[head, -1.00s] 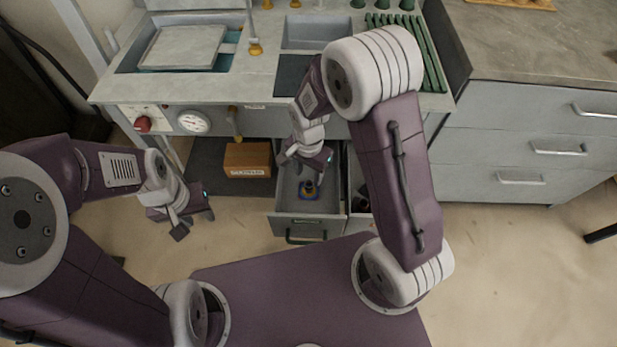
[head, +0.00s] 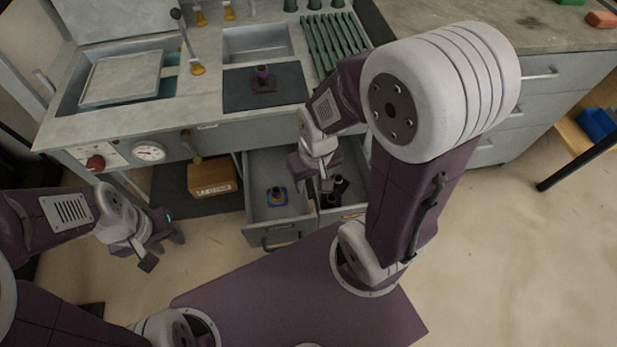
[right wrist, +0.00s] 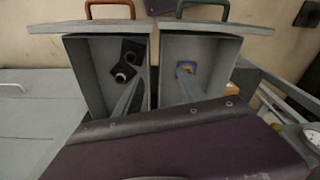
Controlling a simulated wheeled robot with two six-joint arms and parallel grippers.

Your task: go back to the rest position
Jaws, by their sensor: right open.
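My right gripper (head: 322,180) is open and empty in the head view, above the right open drawer. My left gripper (head: 162,248) hangs low at the left, over the floor in front of the bench, with its fingers apart and nothing between them. The right open drawer (right wrist: 90,85) holds dark pieces (right wrist: 125,70), partly hidden by my right gripper in the head view.
The bench above has a dark mat (head: 235,98) with a small dark and purple piece (head: 263,80), a sink (head: 255,44) and a green rack (head: 333,42). A cardboard box (head: 212,177) stands under the bench. Open floor lies to the right.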

